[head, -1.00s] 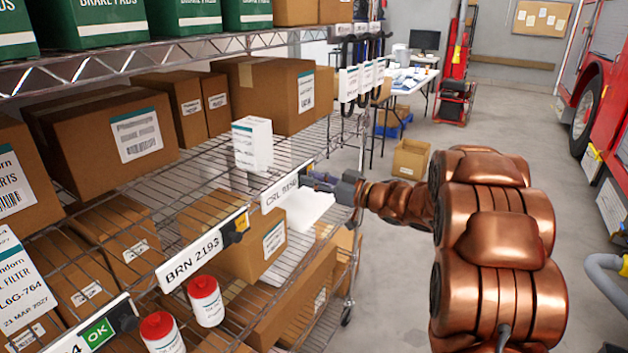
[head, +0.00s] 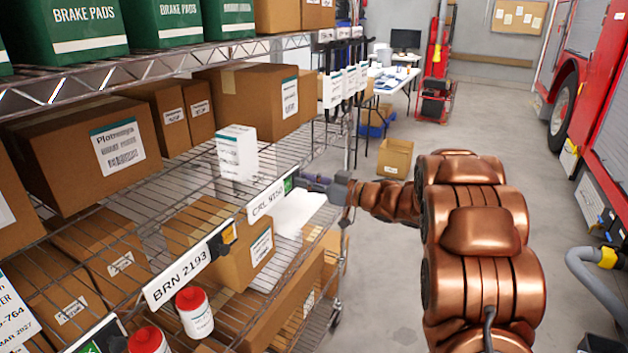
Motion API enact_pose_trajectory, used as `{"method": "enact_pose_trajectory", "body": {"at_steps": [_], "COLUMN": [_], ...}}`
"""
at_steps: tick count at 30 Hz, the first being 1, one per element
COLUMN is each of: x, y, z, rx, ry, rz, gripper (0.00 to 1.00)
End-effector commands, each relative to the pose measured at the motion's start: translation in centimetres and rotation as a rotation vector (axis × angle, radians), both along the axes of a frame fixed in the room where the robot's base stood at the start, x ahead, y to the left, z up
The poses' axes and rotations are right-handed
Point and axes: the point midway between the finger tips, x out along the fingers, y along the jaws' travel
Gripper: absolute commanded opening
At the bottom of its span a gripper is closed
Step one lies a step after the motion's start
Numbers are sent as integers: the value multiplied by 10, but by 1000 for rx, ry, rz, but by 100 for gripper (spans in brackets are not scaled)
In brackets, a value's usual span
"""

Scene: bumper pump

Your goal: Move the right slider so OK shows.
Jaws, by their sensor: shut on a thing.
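The right slider sits at the right end of the shelf-edge label CRL 9150 (head: 266,199); the label's last digits are hard to read. A green patch (head: 288,184) shows beside the label; any lettering on it is too small to read. My gripper (head: 304,183) reaches in from the right and is shut at the slider, beside the green patch. The fingers hide most of the slider. The middle slider (head: 222,241) beside label BRN 2193 (head: 180,278) shows an orange patch. A left slider (head: 103,338) with some green is partly cut off at the bottom.
A white carton (head: 237,152) stands on the wire shelf (head: 185,185) behind the label. Brown boxes (head: 118,135) fill the shelf's back. Two red-capped bottles (head: 194,312) stand below the front rail.

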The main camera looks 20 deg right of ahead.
Motion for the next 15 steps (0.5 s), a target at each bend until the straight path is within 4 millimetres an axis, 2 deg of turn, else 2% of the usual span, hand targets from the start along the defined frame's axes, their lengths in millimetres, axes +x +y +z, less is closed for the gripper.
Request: {"method": "enact_pose_trajectory", "body": {"at_steps": [11, 12, 15], "x": [6, 6, 6], "y": [5, 5, 5], "z": [1, 1, 1], "rx": [2, 3, 3], "ry": [-2, -3, -3], "rz": [13, 13, 13], "gripper": [0, 25, 36]}}
